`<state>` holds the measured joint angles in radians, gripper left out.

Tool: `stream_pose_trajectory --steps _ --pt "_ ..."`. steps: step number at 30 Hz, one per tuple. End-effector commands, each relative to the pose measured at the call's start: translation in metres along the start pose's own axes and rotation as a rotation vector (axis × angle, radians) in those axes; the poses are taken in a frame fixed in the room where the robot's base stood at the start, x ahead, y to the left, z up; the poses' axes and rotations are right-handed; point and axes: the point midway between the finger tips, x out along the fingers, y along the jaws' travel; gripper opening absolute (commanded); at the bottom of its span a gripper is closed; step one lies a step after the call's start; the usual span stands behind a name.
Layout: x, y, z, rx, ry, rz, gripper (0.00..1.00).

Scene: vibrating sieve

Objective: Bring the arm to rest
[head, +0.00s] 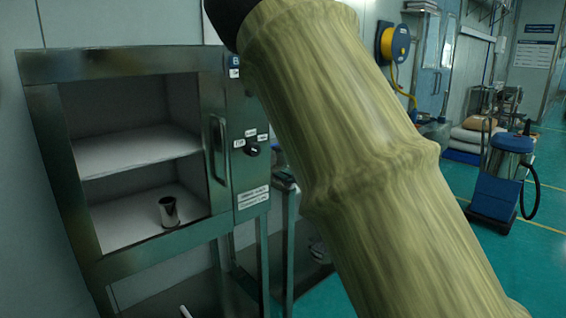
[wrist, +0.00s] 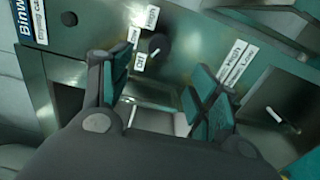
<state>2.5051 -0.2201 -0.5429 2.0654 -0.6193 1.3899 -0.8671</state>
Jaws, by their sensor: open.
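My arm, in a yellowish ribbed sleeve, crosses the middle of the head view from the upper left to the lower right. My gripper (wrist: 160,92) shows in the wrist view with its teal-padded fingers spread apart, and I see nothing held between them. Beyond the fingers is a metal panel with a dark round knob (wrist: 158,45) and white labels. A pale upright piece shows behind the gap between the fingers; I cannot tell what it is. The gripper itself is outside the head view.
A blue wheeled machine (head: 505,175) stands at the right on clear green floor.

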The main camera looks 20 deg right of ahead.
Motion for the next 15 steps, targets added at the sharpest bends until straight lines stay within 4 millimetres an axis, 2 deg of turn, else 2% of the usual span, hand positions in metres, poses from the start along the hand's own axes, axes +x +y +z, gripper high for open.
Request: stream_pose_trajectory --steps 7,9,11,14,15 --pt "0.0 -0.001 0.0 0.002 -0.001 -0.001 0.61" --pt "0.0 -0.007 0.0 0.018 -0.007 -0.011 0.61" --pt "-0.001 -0.02 0.001 0.051 -0.021 -0.029 0.61" --pt "-0.004 -0.059 0.0 0.15 -0.063 -0.084 0.61" --pt "-0.008 -0.08 0.0 0.201 -0.087 -0.113 0.61"
